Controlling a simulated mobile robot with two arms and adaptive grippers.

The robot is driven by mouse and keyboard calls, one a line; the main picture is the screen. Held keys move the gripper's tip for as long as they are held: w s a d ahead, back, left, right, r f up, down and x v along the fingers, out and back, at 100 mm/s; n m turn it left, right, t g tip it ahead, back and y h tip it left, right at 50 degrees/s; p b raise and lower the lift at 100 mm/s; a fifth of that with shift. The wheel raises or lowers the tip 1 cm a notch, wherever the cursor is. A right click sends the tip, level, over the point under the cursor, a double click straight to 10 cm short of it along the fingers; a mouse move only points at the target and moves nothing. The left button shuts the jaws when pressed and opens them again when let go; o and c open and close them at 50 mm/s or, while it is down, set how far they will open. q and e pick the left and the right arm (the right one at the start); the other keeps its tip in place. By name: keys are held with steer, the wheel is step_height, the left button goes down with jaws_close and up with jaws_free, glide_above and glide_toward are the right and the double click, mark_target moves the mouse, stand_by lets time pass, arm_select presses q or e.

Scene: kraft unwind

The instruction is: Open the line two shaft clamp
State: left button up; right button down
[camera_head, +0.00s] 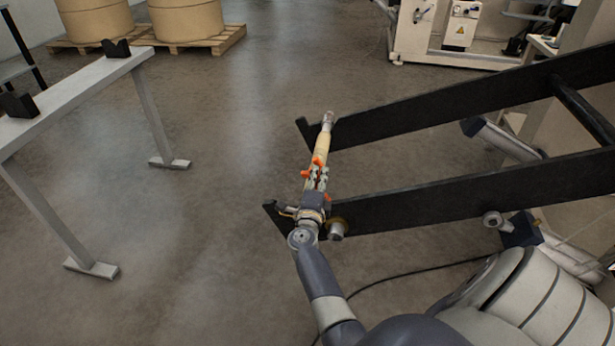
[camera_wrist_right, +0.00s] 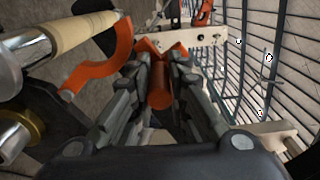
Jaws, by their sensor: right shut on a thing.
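The tan shaft (camera_head: 322,146) spans the tips of two black stand arms, with a metal end at the far arm. It also shows at upper left in the right wrist view (camera_wrist_right: 72,38). An orange curved clamp part (camera_wrist_right: 112,62) lies beside it. My right gripper (camera_head: 317,174) is over the near part of the shaft, between the arms. In the wrist view its fingers (camera_wrist_right: 160,62) are closed around an orange cylindrical handle (camera_wrist_right: 160,88). The gripper hides part of the clamp, and I cannot tell how far the clamp is open. My left gripper is not in view.
The far black arm (camera_head: 430,107) and near black arm (camera_head: 420,202) flank my right gripper. A grey rack (camera_head: 75,88) with black cradles stands at left. Pallets (camera_head: 222,42) with kraft rolls (camera_head: 187,18) are behind. A cable crosses the floor. Open floor lies between rack and arms.

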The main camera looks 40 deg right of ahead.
steer(key=shift+s+d+m, duration=1.15)
steer(key=shift+s+m, duration=0.25)
steer(key=shift+m, duration=0.3)
steer(key=shift+f, duration=0.1)
